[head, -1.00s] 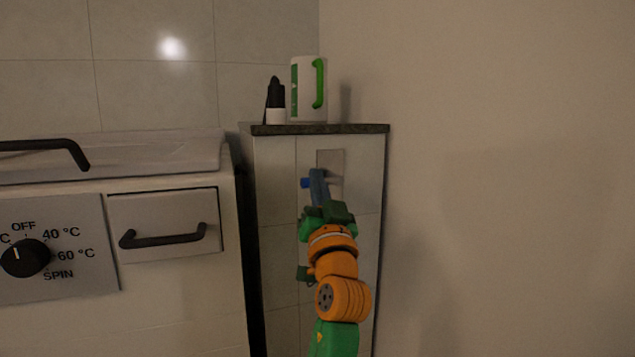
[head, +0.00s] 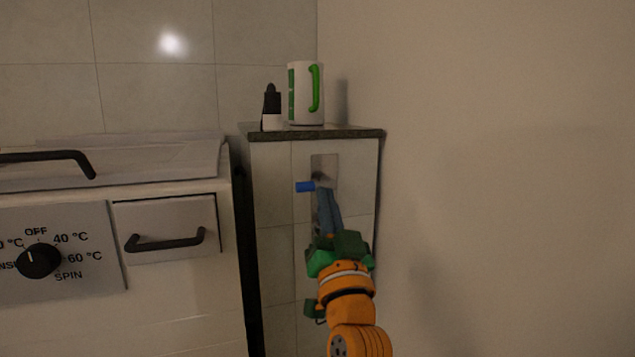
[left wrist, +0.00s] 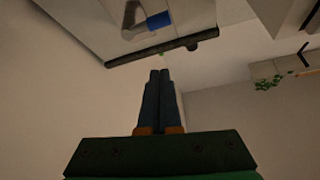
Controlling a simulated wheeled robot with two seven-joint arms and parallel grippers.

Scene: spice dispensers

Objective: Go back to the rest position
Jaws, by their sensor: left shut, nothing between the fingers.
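My left gripper (head: 325,192) comes up from the bottom of the head view. Its blue-grey fingers are side by side, shut and empty. In the left wrist view the shut fingertips (left wrist: 160,73) also show with nothing between them. In the head view the fingers overlap the lower part of a metal plate (head: 325,164) with a blue-ended fitting (head: 305,187) on the tiled cabinet side. The blue end (left wrist: 159,20) shows beyond the fingertips in the left wrist view, apart from them. My right gripper is out of view.
A white mug-like container (head: 302,95) with a green handle and a dark-topped bottle (head: 271,106) stand on the tiled ledge (head: 350,133). A white washing machine (head: 180,290) with a dial is at the left. A bare wall (head: 500,180) is close on the right.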

